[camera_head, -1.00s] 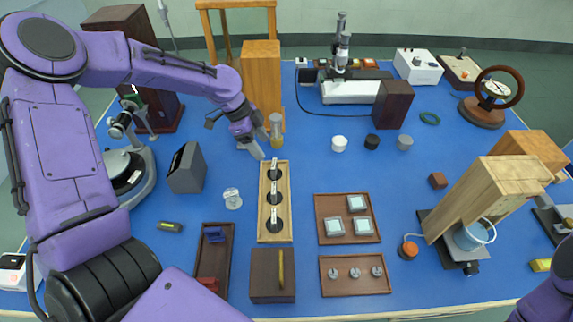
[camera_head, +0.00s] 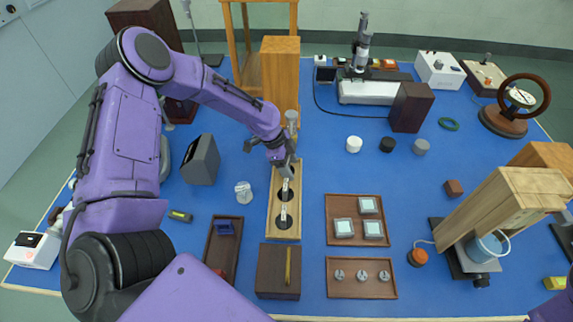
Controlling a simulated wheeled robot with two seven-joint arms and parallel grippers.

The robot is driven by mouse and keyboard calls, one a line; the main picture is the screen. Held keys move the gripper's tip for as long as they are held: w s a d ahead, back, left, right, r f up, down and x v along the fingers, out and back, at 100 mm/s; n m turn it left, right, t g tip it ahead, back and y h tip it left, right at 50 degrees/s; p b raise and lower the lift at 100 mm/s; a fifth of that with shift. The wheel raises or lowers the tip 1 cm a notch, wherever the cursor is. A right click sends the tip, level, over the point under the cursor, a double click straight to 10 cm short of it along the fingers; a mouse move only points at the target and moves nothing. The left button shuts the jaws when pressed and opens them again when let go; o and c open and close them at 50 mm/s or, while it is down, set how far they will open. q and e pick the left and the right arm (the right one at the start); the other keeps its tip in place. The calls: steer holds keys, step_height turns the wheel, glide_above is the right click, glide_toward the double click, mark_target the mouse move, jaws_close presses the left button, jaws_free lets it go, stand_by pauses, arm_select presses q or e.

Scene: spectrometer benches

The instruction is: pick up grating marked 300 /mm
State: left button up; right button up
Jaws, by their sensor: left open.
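A light wooden rack (camera_head: 284,234) stands left of centre. It has dark round slots in a row, with white-labelled upright pieces in them, one in the middle (camera_head: 285,190) and one nearer the front (camera_head: 283,212). The labels are too small to read, so I cannot tell which is marked 300 /mm. My left gripper (camera_head: 287,172) is open over the far part of the rack, fingers pointing down, and hides the far slot. I cannot tell whether it touches a piece. My right gripper is out of view.
A brown tray (camera_head: 356,236) with three pale square plates lies right of the rack. A dark box (camera_head: 277,285) stands in front of it. A grey slanted block (camera_head: 201,160) and a small clear piece (camera_head: 243,192) are to its left. A tall wooden block (camera_head: 281,70) stands behind.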

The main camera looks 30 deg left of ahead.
arm_select(q)
steer(key=shift+s, duration=0.1)
steer(key=c, duration=0.8)
steer(key=shift+o, duration=0.2)
